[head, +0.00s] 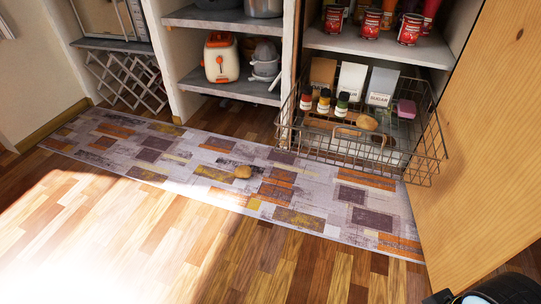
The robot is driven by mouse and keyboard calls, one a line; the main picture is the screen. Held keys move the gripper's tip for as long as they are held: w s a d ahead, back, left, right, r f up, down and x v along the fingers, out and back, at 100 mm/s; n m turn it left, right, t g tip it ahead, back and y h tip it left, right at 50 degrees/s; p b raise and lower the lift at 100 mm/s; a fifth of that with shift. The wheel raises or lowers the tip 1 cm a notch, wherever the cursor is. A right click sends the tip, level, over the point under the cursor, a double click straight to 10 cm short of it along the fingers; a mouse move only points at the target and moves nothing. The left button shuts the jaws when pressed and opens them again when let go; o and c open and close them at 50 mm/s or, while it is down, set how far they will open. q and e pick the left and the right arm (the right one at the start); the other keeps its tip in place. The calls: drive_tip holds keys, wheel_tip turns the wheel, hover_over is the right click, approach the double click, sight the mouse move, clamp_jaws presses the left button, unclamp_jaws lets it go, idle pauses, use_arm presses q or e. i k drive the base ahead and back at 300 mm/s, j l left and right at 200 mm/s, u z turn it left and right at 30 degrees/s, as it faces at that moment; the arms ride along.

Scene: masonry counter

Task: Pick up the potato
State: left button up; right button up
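Neither of my grippers shows in the head view. A dark, rounded part at the bottom right corner looks like a piece of my own arm, but no fingers can be seen on it.
A wire basket (430,150) juts out over the rug, holding jars, boxes and a brown rounded item (366,122). A wooden door (490,140) stands open at right. Shelves with a toaster (221,58) line the back. The wooden floor (230,260) in front is clear.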

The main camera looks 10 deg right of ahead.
sight(242, 171)
drive_tip(key=i+j+z, duration=0.15)
drive_tip(key=i+j, duration=0.25)
drive_tip(key=i, duration=0.2)
drive_tip(key=i+j+z, duration=0.15)
drive_tip(key=i+j, duration=0.3)
drive_tip(key=i, duration=0.15)
drive_tip(key=i+j+z, duration=0.2)
drive_tip(key=i+j, duration=0.2)
drive_tip(key=i, duration=0.2)
